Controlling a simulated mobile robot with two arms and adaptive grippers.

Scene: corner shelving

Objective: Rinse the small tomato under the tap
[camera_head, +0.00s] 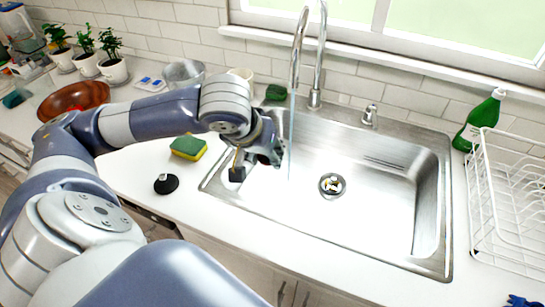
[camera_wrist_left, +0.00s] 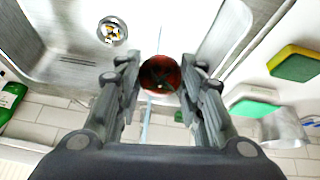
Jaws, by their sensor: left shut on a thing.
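My left gripper (camera_head: 268,152) is over the left part of the steel sink (camera_head: 385,215), just left of a thin water stream (camera_head: 291,140) falling from the tap (camera_head: 297,45). In the left wrist view, the left gripper (camera_wrist_left: 159,82) is shut on a small dark red tomato (camera_wrist_left: 160,72), held between its fingertips. The water stream also shows there (camera_wrist_left: 147,118), running close to the tomato; I cannot tell whether it touches it. In the head view the tomato is hidden by the gripper. My right gripper is not in view.
A yellow-green sponge (camera_head: 188,147) and a black stopper (camera_head: 166,183) lie on the counter left of the sink. A white dish rack (camera_head: 510,200) and green bottle (camera_head: 480,120) stand right. A brown bowl (camera_head: 75,98) is at left. The sink's right half is clear around the drain (camera_head: 332,186).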

